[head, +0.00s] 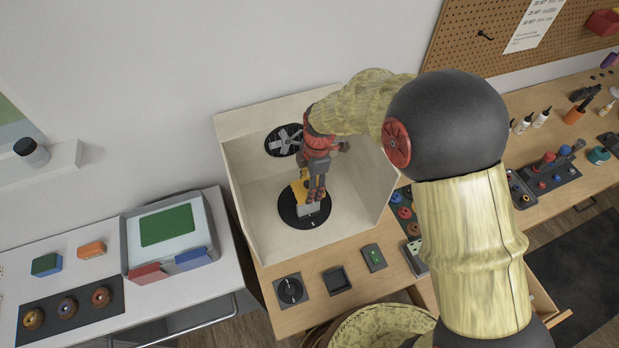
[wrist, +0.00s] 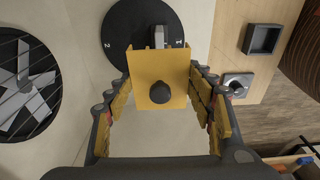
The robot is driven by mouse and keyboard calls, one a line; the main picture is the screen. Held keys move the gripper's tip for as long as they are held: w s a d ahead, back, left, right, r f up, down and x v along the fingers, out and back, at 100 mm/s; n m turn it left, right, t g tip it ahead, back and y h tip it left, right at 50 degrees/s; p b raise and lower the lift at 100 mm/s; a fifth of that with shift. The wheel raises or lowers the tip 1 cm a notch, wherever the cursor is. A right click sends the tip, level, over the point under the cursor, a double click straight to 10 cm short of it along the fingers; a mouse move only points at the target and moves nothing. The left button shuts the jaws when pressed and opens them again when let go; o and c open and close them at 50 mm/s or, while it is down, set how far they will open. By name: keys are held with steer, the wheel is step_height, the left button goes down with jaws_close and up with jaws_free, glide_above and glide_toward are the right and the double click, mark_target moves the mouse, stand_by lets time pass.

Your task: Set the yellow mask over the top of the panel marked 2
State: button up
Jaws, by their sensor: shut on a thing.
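The yellow mask (wrist: 160,68), a plate with a dark round knob, is between the fingers of my gripper (wrist: 161,92), which is shut on it. In the head view the mask (head: 298,187) shows partly behind my gripper (head: 315,188), over the black disc (head: 290,212). The disc (wrist: 130,22) carries a mark 2 on its left and a mark 1 on its right in the wrist view. A pale grey upright panel (wrist: 160,36) stands on the disc just beyond the mask, nearer mark 1. It also shows in the head view (head: 308,209). Whether mask and panel touch is unclear.
A cream-walled box (head: 250,190) surrounds the disc. A fan under a round grille (wrist: 22,85) lies left in the wrist view. A dark square tray (head: 336,280) and a round dial (head: 290,290) sit on the wooden bench in front.

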steer(key=shift+w+d+b, duration=0.1)
steer(key=shift+w+b, duration=0.05)
steer(key=shift+b, duration=0.15)
steer(key=shift+f+b, duration=1.7)
steer(key=shift+f, duration=0.6)
steer(key=shift+f+b, duration=1.5)
steer(key=shift+f, duration=0.05)
steer(key=shift+f+b, duration=0.3)
steer(key=shift+f, duration=0.05)
steer(key=shift+f, duration=0.2)
stand_by(0.4)
steer(key=o, duration=1)
steer(key=shift+o, duration=0.3)
steer(key=shift+r, duration=0.1)
